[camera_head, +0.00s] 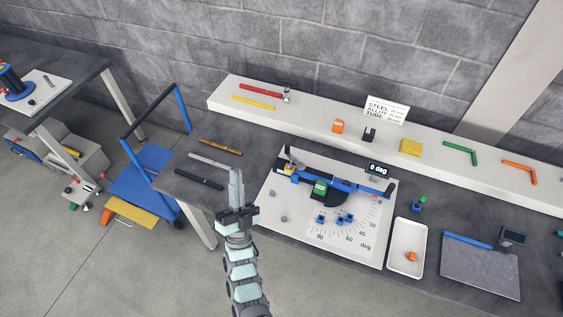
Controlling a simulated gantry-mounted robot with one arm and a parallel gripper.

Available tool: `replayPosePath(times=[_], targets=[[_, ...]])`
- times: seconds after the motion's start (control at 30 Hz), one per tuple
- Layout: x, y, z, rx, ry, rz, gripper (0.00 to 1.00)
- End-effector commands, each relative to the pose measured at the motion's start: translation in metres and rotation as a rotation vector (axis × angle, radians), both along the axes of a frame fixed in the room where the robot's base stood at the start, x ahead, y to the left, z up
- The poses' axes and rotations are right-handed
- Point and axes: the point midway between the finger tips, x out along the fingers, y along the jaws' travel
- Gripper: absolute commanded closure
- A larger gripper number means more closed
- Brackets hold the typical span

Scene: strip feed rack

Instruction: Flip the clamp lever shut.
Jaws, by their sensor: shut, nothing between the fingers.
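A bending fixture (343,184) with a long blue arm lies across a white board (275,236) on the dark bench. A green block (320,188) sits near its middle. A short dark upright piece (289,157) stands at its left end. It may be the clamp lever, but the view is too small to tell or to show its exact position. My gripper (236,174) is shut and empty, fingers pointing away from me, in front of and left of the fixture, apparently apart from it.
A "0 deg" display (379,169) stands behind the fixture. Blue pegs (343,218) sit on the board's angle scale. Dark, grey and brown strips (221,146) lie left. A white tray (396,258) holds an orange piece. A pale shelf (315,119) runs behind.

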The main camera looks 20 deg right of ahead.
Motion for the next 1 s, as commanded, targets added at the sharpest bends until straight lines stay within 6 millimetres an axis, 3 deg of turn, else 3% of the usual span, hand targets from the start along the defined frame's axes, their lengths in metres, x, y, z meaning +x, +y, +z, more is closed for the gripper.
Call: replayPosePath(times=[0.03, 0.2, 0.5, 0.7, 1.0], targets=[[0.02, -0.005, -0.02, 0.038, 0.015, 0.009, 1.0], [0.075, -0.031, -0.064, 0.187, 0.078, 0.023, 1.0], [0.142, -0.074, -0.135, 0.485, 0.139, 0.0, 1.0], [0.162, -0.094, -0.184, 0.709, 0.154, -0.041, 1.0], [0.155, -0.103, -0.247, 1.014, 0.133, -0.123, 1.0]])
